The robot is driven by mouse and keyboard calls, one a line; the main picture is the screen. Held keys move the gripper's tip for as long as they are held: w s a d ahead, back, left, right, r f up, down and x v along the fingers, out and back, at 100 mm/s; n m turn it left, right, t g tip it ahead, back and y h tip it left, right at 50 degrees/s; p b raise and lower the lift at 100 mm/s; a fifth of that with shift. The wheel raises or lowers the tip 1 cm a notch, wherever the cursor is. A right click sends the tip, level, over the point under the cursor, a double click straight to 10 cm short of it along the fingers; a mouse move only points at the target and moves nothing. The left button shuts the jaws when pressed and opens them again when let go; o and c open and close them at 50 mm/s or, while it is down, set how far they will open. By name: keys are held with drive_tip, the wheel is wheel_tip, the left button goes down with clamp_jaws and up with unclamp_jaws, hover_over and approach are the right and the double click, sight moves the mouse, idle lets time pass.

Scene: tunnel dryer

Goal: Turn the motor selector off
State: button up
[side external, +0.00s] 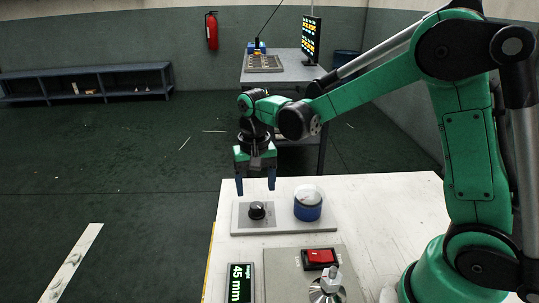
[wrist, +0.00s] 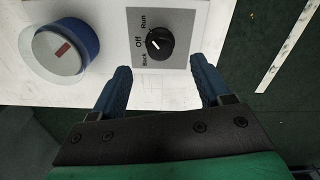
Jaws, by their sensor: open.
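The motor selector is a black rotary knob (side external: 257,210) on a grey plate, on a white panel on the table. In the wrist view the knob (wrist: 160,43) has a white pointer line. The plate (wrist: 185,20) reads "Back", "Off" and "Run". The pointer is angled toward the upper left of the picture, but I cannot tell exactly which word it marks. My gripper (side external: 256,188) is open and empty, with blue fingers pointing down above the knob. In the wrist view the fingers (wrist: 161,82) are apart on either side below the knob, not touching it.
A blue round dial with a clear cover (side external: 308,203) stands right of the knob. A red rocker switch (side external: 319,257), a "45 mm" display (side external: 240,283) and a silver fitting (side external: 327,286) are nearer the camera. The white table (side external: 390,213) is clear at right.

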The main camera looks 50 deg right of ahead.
sight(257, 205)
drive_tip(key=shift+f, duration=2.5)
clamp_jaws()
